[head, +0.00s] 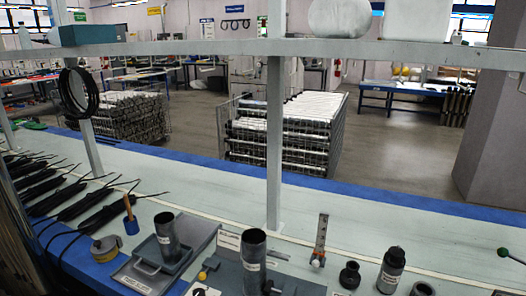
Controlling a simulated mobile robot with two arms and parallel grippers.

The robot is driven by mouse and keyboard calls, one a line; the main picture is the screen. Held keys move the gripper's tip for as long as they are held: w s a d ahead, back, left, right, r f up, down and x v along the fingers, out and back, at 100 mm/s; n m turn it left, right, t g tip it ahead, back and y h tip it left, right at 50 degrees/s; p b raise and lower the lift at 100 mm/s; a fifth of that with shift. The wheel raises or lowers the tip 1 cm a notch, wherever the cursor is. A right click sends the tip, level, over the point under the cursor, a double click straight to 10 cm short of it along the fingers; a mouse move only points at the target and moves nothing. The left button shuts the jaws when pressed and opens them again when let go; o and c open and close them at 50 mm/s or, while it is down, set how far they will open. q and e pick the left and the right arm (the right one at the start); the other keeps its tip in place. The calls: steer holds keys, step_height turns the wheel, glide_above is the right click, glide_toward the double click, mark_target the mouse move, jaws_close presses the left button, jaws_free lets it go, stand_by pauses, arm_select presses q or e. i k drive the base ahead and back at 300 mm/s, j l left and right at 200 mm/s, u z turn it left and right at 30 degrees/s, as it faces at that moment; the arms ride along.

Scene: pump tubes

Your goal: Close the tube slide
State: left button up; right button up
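On the light bench at the bottom, a grey fixture (135,276) with a printed label on its front edge carries an upright dark tube (166,228). A second, larger upright dark tube (253,246) with a white label stands to its right, on a blue-grey base with a labelled plate (228,240) behind it. A small yellow knob (202,276) shows left of this tube. I cannot tell which part is the tube slide or whether it is open; the lower parts are cut off by the picture's bottom edge. Neither of my grippers is in view.
A black bottle (391,270), a black fitting (349,275) and an upright metal tool (320,240) stand to the right. A shelf post (274,150) rises behind the fixtures.

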mark_target(148, 251)
steer(key=i+j+z, duration=0.15)
steer(key=j, duration=0.3)
steer(key=j+z, duration=0.15)
steer(key=j, duration=0.3)
steer(key=i+j+z, duration=0.15)
steer(key=j, duration=0.35)
